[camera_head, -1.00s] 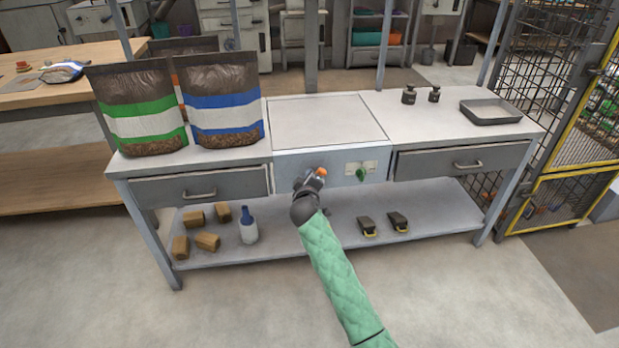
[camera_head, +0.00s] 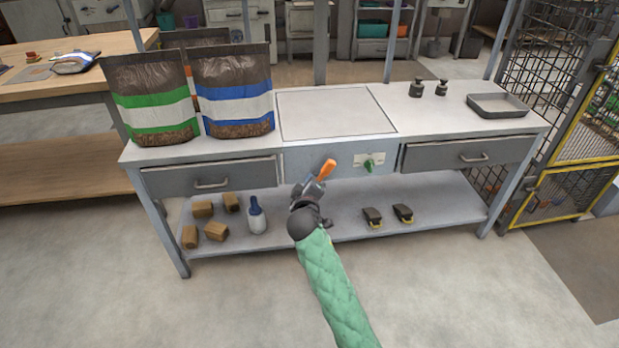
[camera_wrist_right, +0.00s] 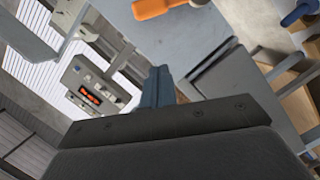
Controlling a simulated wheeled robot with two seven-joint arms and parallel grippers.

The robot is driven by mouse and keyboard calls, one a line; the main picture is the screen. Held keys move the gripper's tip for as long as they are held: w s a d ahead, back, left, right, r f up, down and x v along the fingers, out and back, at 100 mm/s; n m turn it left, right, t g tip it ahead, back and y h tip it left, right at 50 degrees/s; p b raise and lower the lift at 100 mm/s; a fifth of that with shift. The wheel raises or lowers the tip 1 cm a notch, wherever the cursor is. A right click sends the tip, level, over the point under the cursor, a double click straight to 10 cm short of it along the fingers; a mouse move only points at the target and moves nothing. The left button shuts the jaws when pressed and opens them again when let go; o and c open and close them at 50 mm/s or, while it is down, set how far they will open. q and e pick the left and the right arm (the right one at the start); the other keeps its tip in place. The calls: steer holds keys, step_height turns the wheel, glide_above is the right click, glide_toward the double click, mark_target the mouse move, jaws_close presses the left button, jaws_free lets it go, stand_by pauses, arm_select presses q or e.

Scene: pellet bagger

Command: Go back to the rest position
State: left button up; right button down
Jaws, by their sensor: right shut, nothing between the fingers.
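My right gripper (camera_head: 314,187) is in front of the bench, just below and left of an orange handle (camera_head: 327,169) on its front panel. The gripper is shut with nothing in it. Its closed fingertips (camera_wrist_right: 160,85) show in the right wrist view, apart from the orange handle (camera_wrist_right: 168,6) at the top. My green-sleeved right arm reaches up from the bottom of the head view. My left gripper is not in view.
A green knob (camera_head: 369,165) sits right of the handle. Bags (camera_head: 236,95) stand on the bench top at left; a grey tray (camera_head: 497,105) is at right. The lower shelf (camera_head: 335,213) holds blocks and a bottle (camera_head: 257,216). The floor in front is clear.

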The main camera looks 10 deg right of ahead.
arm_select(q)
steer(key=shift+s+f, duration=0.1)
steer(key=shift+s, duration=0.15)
